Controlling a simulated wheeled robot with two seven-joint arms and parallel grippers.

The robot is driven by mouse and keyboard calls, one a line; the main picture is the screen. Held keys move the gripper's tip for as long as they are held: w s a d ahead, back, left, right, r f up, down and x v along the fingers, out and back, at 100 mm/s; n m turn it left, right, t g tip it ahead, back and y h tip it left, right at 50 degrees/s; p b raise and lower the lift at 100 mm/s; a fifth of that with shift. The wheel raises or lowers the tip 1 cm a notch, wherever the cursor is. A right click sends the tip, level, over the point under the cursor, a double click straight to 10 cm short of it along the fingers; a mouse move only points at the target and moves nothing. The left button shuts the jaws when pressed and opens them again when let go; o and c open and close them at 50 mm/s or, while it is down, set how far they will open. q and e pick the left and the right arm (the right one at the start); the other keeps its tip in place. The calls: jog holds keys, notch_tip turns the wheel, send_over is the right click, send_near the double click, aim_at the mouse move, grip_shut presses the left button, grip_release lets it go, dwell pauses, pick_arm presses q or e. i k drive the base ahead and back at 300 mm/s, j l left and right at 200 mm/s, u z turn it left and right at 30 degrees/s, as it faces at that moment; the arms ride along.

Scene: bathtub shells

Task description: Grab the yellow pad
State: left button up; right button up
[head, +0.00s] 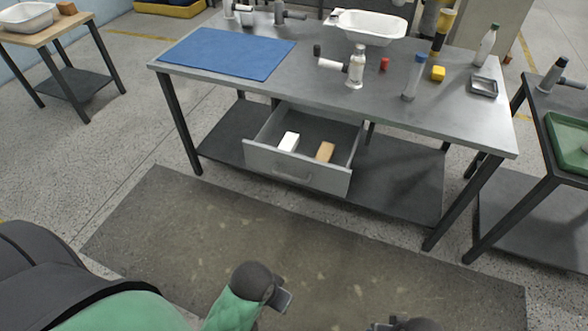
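A small yellow block (438,74), the likely yellow pad, sits on the grey metal workbench (330,88) toward its right side. It stands between a clear blue-capped bottle (413,78) and a small dark tray (483,87). My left gripper (284,299) is low in the picture, in front of the bench and far from the block. Its fingers are not clear enough to tell open or shut. Only a dark part of my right arm shows at the bottom edge; its fingers are out of view.
An open drawer (298,172) juts from the bench front, holding a white block (288,142) and a tan block (325,152). A blue mat (228,53), red cap (384,64) and white basin (371,27) are on top. The floor mat (200,215) is clear.

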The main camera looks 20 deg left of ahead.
aim_at(437, 72)
jog(key=i+l+u, duration=0.1)
jog(key=l+u, duration=0.6)
jog(key=u, duration=0.15)
jog(key=l+u, duration=0.4)
